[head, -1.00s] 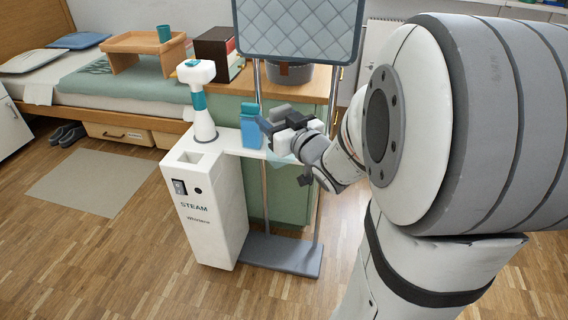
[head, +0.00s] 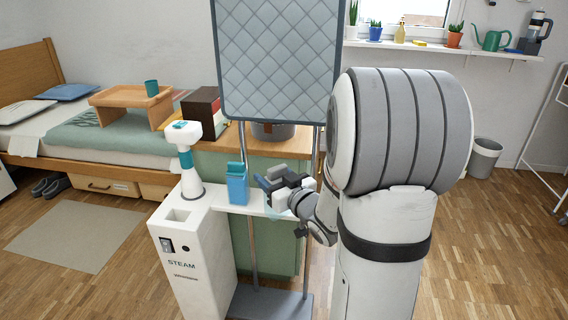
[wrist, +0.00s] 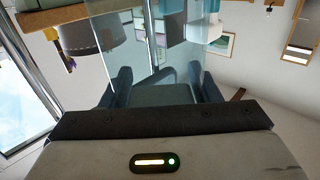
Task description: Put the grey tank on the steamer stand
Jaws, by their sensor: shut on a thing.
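My gripper (head: 269,186) is above the steamer stand's white shelf (head: 268,209) in the head view, right of a blue bottle-like tank (head: 237,184). It is shut on the grey tank, whose clear pale body (head: 271,213) shows faintly below the fingers. In the wrist view the tank's grey part (wrist: 160,96) lies between the two fingers (wrist: 160,82), and its see-through body (wrist: 150,40) reaches away beyond them. The stand's white base (head: 192,255), marked STEAM, has an open recess on top at the left. I cannot tell whether the held tank touches the shelf.
A white and teal steamer head (head: 187,160) stands on the base's back. The quilted board (head: 277,60) rises on poles behind the shelf. A green cabinet (head: 275,245) with a wooden top is close behind.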

